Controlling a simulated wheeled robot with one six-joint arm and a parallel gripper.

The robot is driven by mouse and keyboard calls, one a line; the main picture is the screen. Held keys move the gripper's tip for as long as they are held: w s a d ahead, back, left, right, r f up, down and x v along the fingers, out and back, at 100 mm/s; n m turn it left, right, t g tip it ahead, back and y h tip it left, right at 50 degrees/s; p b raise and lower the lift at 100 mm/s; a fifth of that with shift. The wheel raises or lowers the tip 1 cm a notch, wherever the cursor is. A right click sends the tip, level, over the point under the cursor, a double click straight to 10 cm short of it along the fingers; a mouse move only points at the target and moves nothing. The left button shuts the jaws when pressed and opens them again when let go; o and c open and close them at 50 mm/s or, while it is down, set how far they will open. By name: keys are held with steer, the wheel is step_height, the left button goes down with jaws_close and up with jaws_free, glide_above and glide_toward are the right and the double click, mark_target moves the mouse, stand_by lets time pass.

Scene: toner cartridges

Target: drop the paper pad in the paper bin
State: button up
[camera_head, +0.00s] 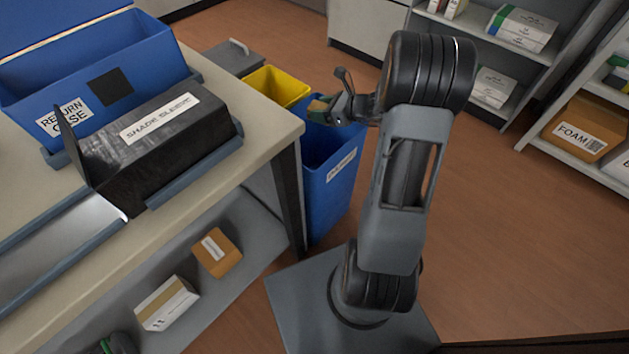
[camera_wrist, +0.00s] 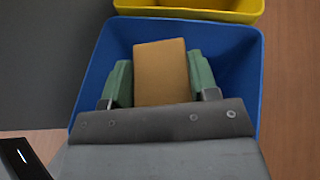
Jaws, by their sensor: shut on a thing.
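The paper pad (camera_wrist: 162,72) is a tan-brown block held between the two green fingertips of my gripper (camera_wrist: 158,82) in the wrist view. In the head view my gripper (camera_head: 332,108) is over the blue bin, and a small brown part of the pad (camera_head: 318,105) shows at its fingers. The blue bin (camera_head: 331,185) stands on the floor beside the bench, with a white label whose word I cannot read fully. In the wrist view the bin's rim (camera_wrist: 252,75) surrounds the pad from below. The pad hides part of the bin's inside.
A yellow bin (camera_head: 275,87) stands directly behind the blue one, and a grey lidded bin (camera_head: 234,57) is behind that. The bench (camera_head: 262,128) with a blue return case (camera_head: 150,58) and black shade sleeve box (camera_head: 150,135) is left. Open floor lies to the right.

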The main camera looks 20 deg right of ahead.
step_height(320, 180, down, 5)
steer(key=b, duration=0.3)
steer(key=shift+r, duration=0.2)
steer(key=o, duration=1)
steer(key=shift+c, duration=0.2)
steer(key=p+v, duration=0.3)
steer(key=v, duration=1)
steer(key=shift+s+d+r+p, duration=0.2)
steer(key=shift+r+p, duration=0.1)
steer(key=shift+p, duration=0.1)
